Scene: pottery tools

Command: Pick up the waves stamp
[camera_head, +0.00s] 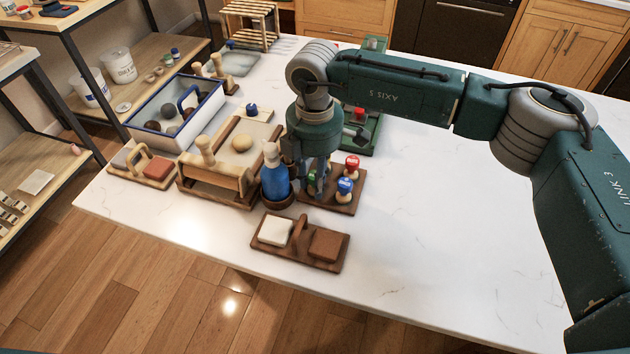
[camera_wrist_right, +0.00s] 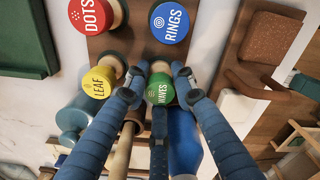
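The waves stamp (camera_wrist_right: 160,89) has a green round top lettered WAVES in the right wrist view. In the head view only a bit of its green top (camera_head: 311,179) shows past my fingers. It stands on a wooden stamp board (camera_head: 340,205) with the blue RINGS stamp (camera_head: 344,186), the red DOTS stamp (camera_head: 352,162) and the yellow LEAF stamp (camera_wrist_right: 98,82). My right gripper (camera_wrist_right: 158,92) points down over the board. Its fingers are spread on different sides of the green top; contact cannot be seen. My left gripper is out of view.
A blue bottle (camera_head: 274,180) stands close beside my right gripper. A wooden holder with a white and a brown block (camera_head: 325,243) lies in front. A wooden board with a roller (camera_head: 240,135) and a blue-white caddy (camera_head: 150,118) are to the left. The right tabletop is clear.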

